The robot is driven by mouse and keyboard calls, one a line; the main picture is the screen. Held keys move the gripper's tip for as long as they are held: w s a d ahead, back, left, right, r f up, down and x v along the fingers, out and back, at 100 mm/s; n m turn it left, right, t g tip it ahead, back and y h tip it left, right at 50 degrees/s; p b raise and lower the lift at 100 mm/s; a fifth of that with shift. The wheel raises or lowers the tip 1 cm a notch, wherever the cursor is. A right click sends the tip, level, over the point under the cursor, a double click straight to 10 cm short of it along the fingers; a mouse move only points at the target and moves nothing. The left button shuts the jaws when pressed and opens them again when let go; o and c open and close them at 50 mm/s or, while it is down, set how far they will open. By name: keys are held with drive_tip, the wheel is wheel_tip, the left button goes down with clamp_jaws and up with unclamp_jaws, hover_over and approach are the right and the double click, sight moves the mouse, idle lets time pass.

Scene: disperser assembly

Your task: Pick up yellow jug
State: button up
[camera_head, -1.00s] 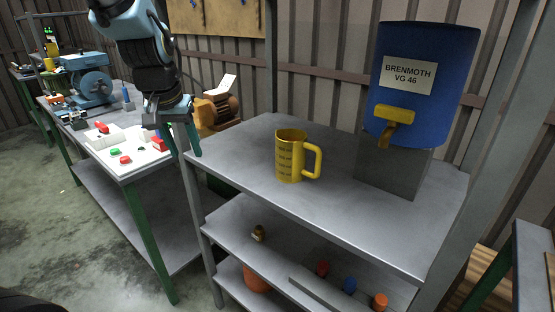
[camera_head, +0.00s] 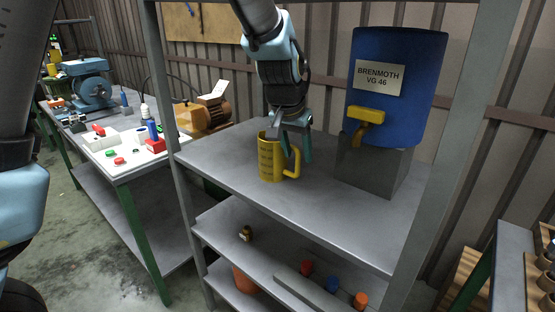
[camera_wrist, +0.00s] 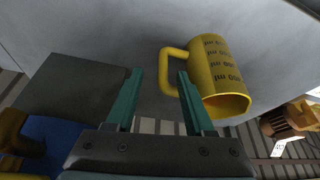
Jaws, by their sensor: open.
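The yellow jug (camera_head: 268,160) stands upright on the top shelf of the grey rack, with its handle toward the right. In the wrist view the jug (camera_wrist: 219,75) is at upper right, showing dark measuring marks, and its handle (camera_wrist: 167,70) points left. My gripper (camera_head: 294,146) is at the jug's handle side, pointing down. In the wrist view my gripper (camera_wrist: 158,82) is open, with the right finger close to the handle and the handle between the finger tips. Whether a finger touches it I cannot tell.
A blue barrel (camera_head: 398,80) with a yellow tap (camera_head: 366,115) stands on a grey block (camera_head: 372,168) right of the jug. The shelf (camera_head: 330,220) is bare in front. Rack posts stand left and right. A workbench with parts (camera_head: 125,140) is at left.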

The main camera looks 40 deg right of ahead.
sight(297, 158)
drive_tip(key=shift+w+p+x, duration=0.2)
drive_tip(key=shift+p+x, duration=0.9)
drive_tip(key=shift+x, duration=1.5)
drive_tip(key=shift+a, duration=0.15)
drive_tip(key=shift+c, duration=0.2)
clamp_jaws()
